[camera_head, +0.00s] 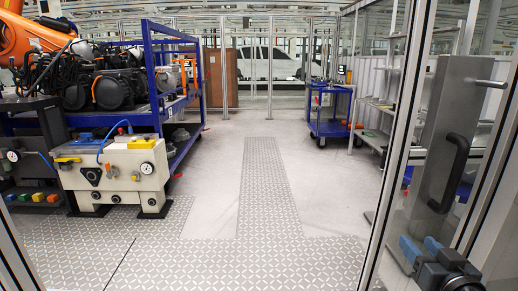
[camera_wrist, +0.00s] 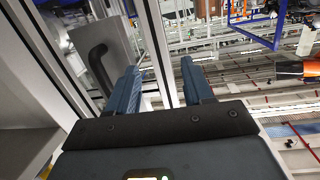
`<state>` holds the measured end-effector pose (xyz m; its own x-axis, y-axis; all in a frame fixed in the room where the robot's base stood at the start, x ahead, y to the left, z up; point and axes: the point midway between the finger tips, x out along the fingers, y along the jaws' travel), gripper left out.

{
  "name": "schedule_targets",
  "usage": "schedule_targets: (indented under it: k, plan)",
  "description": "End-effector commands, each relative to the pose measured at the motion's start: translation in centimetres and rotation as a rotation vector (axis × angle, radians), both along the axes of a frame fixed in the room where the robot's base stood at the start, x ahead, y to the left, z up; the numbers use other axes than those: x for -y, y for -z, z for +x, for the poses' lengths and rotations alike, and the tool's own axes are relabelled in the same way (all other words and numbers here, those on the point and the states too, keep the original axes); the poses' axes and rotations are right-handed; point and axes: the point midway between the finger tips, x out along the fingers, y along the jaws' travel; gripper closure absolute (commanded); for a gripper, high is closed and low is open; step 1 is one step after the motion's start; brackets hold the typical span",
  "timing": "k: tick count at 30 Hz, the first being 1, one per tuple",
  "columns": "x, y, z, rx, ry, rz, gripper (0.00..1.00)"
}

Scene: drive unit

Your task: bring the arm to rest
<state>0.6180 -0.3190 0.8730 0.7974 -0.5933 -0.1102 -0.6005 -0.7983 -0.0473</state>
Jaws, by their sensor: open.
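My gripper (camera_head: 421,250) is at the lower right of the head view, in front of a glass door panel with a metal frame. In the wrist view my gripper (camera_wrist: 160,88) shows two blue fingers spread apart. Nothing is between them. A black door handle (camera_head: 450,172) on a grey plate is above and to the right of the gripper in the head view. The handle also shows in the wrist view (camera_wrist: 100,68), left of the left finger and apart from it. Most of my arm is hidden.
The door frame (camera_head: 398,140) stands close on the right. A white fixture bench (camera_head: 112,172) and a blue rack (camera_head: 150,75) with black machine parts stand on the left. A blue cart (camera_head: 330,127) stands further back. The patterned floor strip (camera_head: 266,190) between them is clear.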

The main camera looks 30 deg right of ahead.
Motion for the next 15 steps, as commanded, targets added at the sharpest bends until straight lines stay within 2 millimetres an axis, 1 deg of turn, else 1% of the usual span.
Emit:
schedule_targets:
  k: [1, 2, 3, 5, 6, 8, 9, 11, 12, 14, 15]
  plan:
    - [-2.8, 0.9, -0.1, -0.017, -0.029, 0.015, 0.49]
    - [-4.2, 1.4, -0.3, -0.024, -0.042, 0.018, 0.49]
    - [-6.1, 1.9, -0.6, -0.033, -0.060, 0.025, 0.49]
    - [-8.8, 2.6, -1.2, -0.045, -0.088, 0.031, 0.49]
    - [-10.5, 2.9, -1.7, -0.052, -0.109, 0.034, 0.49]
    - [-13.1, 3.3, -2.7, -0.066, -0.142, 0.037, 0.49]
    - [-14.7, 3.5, -3.4, -0.077, -0.164, 0.037, 0.49]
    - [-17.0, 3.6, -4.6, -0.088, -0.199, 0.038, 0.49]
    - [-18.5, 3.6, -5.4, -0.095, -0.225, 0.037, 0.49]
    - [-20.6, 3.4, -6.8, -0.106, -0.264, 0.034, 0.49]
    - [-21.9, 3.3, -7.8, -0.114, -0.292, 0.035, 0.49]
